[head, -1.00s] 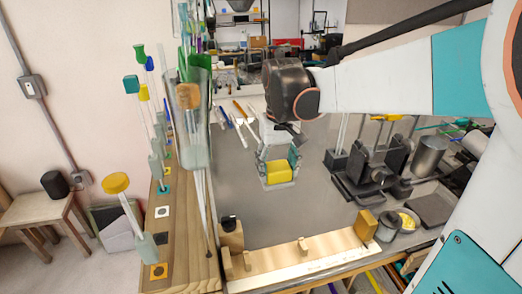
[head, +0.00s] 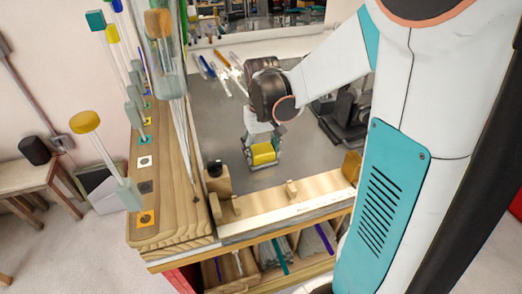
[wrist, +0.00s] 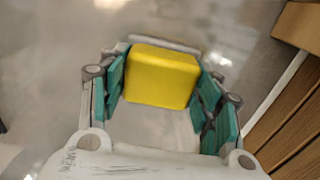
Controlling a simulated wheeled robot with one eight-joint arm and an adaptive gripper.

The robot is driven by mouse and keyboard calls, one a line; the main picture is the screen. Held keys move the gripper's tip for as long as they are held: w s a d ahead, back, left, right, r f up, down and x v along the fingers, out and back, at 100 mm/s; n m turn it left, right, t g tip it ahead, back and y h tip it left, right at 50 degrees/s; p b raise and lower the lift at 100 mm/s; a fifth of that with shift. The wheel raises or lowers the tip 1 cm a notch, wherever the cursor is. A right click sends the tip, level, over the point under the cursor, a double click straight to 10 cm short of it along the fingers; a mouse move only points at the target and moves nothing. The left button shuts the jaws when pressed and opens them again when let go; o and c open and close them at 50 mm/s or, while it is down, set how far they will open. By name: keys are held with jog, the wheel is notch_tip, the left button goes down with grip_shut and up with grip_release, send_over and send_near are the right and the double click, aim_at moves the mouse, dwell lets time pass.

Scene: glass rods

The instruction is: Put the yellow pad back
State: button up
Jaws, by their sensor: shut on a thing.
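The yellow pad (head: 263,154) is a small soft-edged block. My gripper (head: 262,160) is shut on it and holds it over the grey bench top. In the wrist view the yellow pad (wrist: 161,76) sits between the teal finger pads of my gripper (wrist: 160,92), with grey surface behind it. The height of the pad above the bench cannot be told. A separate yellow-capped glass rod (head: 100,145) leans at the left.
A wooden ledge (head: 175,190) with coloured square markers and several capped rods runs along the left. A wooden rail (head: 290,200) edges the bench front, with an ochre block (head: 352,166) at its right. Dark equipment (head: 345,115) stands behind my arm. The grey bench middle (head: 222,130) is clear.

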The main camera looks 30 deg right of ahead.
aim_at(261, 149)
jog(key=o, duration=1)
notch_tip(261, 149, up, 12)
jog(key=p, duration=0.3)
jog(key=w+a+r+n+t+b, duration=0.1)
jog(key=w+a+r+n+t, duration=0.25)
jog(key=a, duration=0.25)
jog(key=s+a+f+t+b, duration=0.1)
jog(key=s+f+b, duration=0.1)
jog(key=s, duration=0.3)
jog(key=s+a+f+m+t+b, duration=0.1)
jog(key=s+f+b, duration=0.2)
jog(key=s+f, duration=0.1)
jog(key=s+a+f+t+b, duration=0.1)
jog(key=s+f+b, duration=0.1)
jog(key=s, duration=0.4)
jog(key=shift+s+a+f+t+b, duration=0.15)
jog(key=shift+s+f+b, duration=0.05)
jog(key=shift+f, duration=0.2)
jog(key=shift+s+a+f+t+b, duration=0.1)
jog(key=shift+s+a+f+b, duration=0.1)
jog(key=shift+f, duration=0.15)
